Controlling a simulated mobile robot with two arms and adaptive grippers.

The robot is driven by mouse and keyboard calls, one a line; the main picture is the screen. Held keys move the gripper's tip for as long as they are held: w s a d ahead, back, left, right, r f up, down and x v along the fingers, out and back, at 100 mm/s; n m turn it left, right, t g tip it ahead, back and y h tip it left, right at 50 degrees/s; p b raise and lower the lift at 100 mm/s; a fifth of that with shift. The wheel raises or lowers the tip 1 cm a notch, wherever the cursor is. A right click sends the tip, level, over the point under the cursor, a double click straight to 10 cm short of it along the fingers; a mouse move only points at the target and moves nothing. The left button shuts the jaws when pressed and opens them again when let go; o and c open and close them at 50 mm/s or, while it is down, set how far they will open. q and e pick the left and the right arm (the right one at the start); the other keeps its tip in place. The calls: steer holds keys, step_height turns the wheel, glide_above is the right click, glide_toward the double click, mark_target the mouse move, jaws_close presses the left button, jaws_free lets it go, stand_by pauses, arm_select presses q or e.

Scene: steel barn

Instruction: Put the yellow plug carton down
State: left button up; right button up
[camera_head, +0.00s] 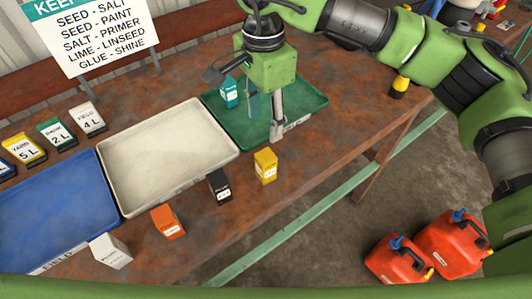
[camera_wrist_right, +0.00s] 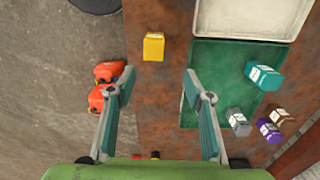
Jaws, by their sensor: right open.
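The yellow plug carton (camera_head: 265,166) stands upright on the rusty brown bench, just in front of the green tray (camera_head: 311,101) and close to the bench's front edge. In the right wrist view the yellow carton (camera_wrist_right: 153,46) lies ahead of the fingers, on bare bench, touching neither finger. My right gripper (camera_head: 246,102) is open and empty above the green tray, behind the carton in the head view. Its spread fingers (camera_wrist_right: 160,84) also show in the right wrist view. My left gripper is not in view.
A black carton (camera_head: 219,187), an orange carton (camera_head: 167,222) and a white carton (camera_head: 110,251) stand along the front edge. A cream tray (camera_head: 168,157) and a blue tray (camera_head: 55,212) lie behind them. A teal carton (camera_head: 229,91) is in the green tray. Red cans (camera_head: 398,261) stand on the floor.

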mark_target(266, 156)
steer(key=f, duration=0.1)
steer(key=s+f, duration=0.1)
steer(key=f, duration=0.1)
steer(key=shift+s+p, duration=0.3)
steer(key=shift+p, duration=0.1)
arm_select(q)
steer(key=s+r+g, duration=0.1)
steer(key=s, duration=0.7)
arm_select(e)
steer(key=f, duration=0.3)
steer(key=shift+w+p, duration=0.2)
steer(key=shift+p, duration=0.1)
steer(key=shift+f+p, duration=0.45)
steer(key=shift+f, duration=0.5)
steer(key=f+p, duration=0.2)
steer(key=f, duration=0.1)
steer(key=shift+s+d+f, duration=0.15)
steer(key=shift+s+f, duration=0.05)
steer(key=shift+f, duration=0.55)
steer(key=c, duration=1.2)
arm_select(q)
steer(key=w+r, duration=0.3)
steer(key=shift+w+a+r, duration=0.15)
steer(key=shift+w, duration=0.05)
arm_select(e)
steer(key=shift+c, duration=0.5)
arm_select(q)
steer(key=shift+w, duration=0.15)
